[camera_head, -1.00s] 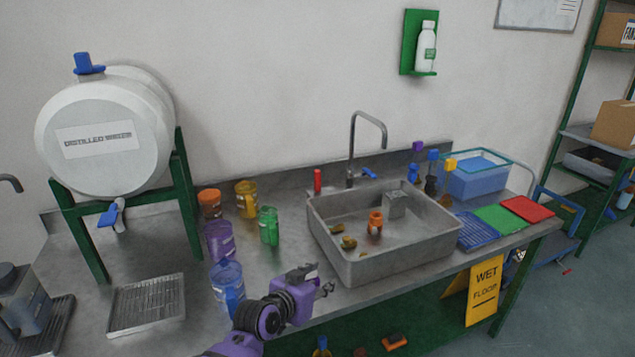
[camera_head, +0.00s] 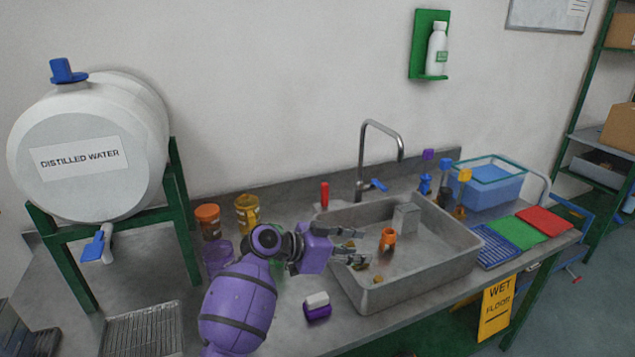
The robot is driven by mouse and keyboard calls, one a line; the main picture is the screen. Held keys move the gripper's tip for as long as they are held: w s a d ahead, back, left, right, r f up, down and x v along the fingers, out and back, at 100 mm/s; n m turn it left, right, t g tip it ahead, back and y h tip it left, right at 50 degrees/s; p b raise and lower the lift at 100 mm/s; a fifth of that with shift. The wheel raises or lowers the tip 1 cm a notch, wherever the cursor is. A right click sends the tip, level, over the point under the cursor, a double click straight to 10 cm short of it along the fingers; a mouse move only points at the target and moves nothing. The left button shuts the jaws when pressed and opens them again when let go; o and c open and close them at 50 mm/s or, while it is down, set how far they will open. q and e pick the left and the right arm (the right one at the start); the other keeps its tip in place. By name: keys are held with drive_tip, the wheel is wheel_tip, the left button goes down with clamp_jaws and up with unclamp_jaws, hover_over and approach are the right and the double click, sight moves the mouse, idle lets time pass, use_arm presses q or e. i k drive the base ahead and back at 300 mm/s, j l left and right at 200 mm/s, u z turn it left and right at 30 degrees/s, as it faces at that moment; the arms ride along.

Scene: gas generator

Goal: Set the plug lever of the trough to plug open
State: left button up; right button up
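The trough (camera_head: 420,280) is a grey rectangular basin on the steel counter. A blue tap handle (camera_head: 379,185) is beside the faucet (camera_head: 362,160). My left gripper (camera_head: 352,246) is open, its fingers pointing right over the trough's left rim, in front of the red lever and apart from it. My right gripper is out of view.
A purple and white block (camera_head: 317,307) lies on the counter left of the trough. Orange (camera_head: 208,222) and yellow (camera_head: 247,213) containers stand behind my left arm, which partly hides other containers. Brushes (camera_head: 444,185) and a blue tub (camera_head: 494,188) are behind right.

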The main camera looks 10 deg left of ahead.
sight(324, 188)
drive_tip(key=i+j, duration=0.9)
drive_tip(key=j, duration=0.1)
